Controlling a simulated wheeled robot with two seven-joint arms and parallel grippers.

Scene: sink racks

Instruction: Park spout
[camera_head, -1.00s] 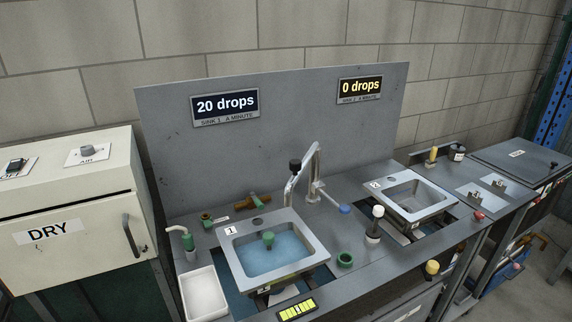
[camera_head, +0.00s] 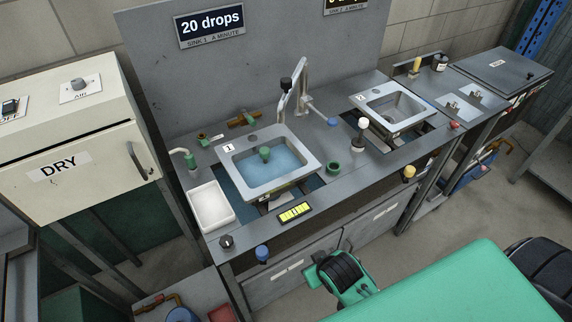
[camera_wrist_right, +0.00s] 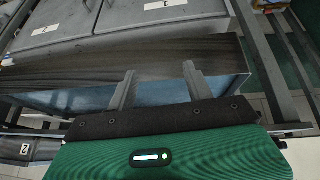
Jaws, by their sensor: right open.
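The metal spout (camera_head: 301,82) rises behind and between the two sinks, with a black knob near its bend. Its outlet end comes down toward the back right corner of sink 1 (camera_head: 310,158), which holds blue water and a green stopper-like piece (camera_head: 265,154). A lever with a blue tip (camera_head: 332,122) sticks out at the spout's base. Sink 2 (camera_head: 366,101) looks empty. My right gripper (camera_wrist_right: 159,68) is open and empty in the right wrist view, in front of grey cabinet fronts, away from the spout. My left gripper is not in view.
A white tray (camera_head: 211,206), green ring (camera_head: 332,168) and white-topped plunger (camera_head: 360,134) stand on the counter. The DRY cabinet (camera_head: 80,165) is at left.

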